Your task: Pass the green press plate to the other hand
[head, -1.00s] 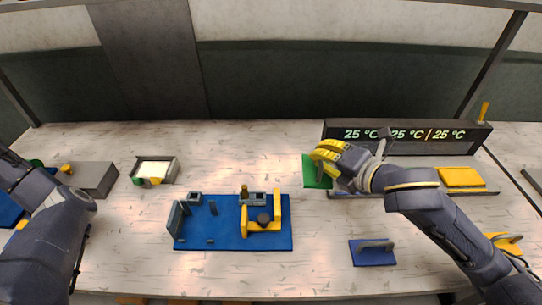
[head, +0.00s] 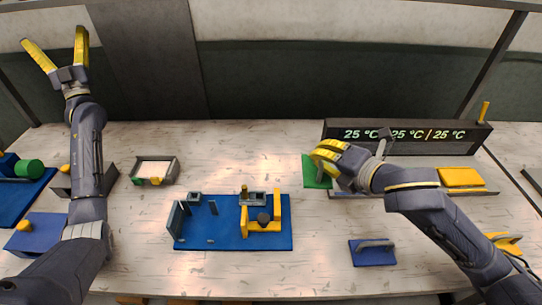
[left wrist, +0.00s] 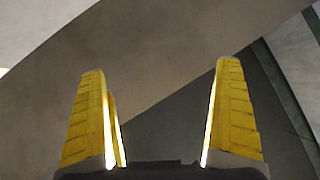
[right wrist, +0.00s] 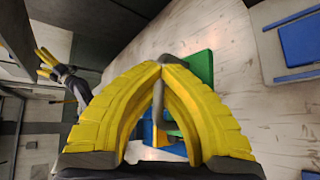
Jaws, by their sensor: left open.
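The green press plate (head: 311,174) is right of centre in the head view, held upright above the table or near it; its exact height is unclear. My right gripper (head: 322,153) covers part of it. In the right wrist view, the yellow fingers (right wrist: 166,64) come together at their tips on the plate's grey handle, with the green plate (right wrist: 201,68) just beyond. My left gripper (head: 54,40) is raised high at the far left, fingers pointing up, open and empty. The left wrist view shows its two fingers (left wrist: 162,115) wide apart with nothing between them.
A blue fixture (head: 205,235) with a yellow clamp stands mid-table. A small tray (head: 168,172) sits to its left. A blue handled plate (head: 366,258) lies front right. A dark display unit (head: 350,138) and yellow plate (head: 462,178) are at the back right. The table's front middle is clear.

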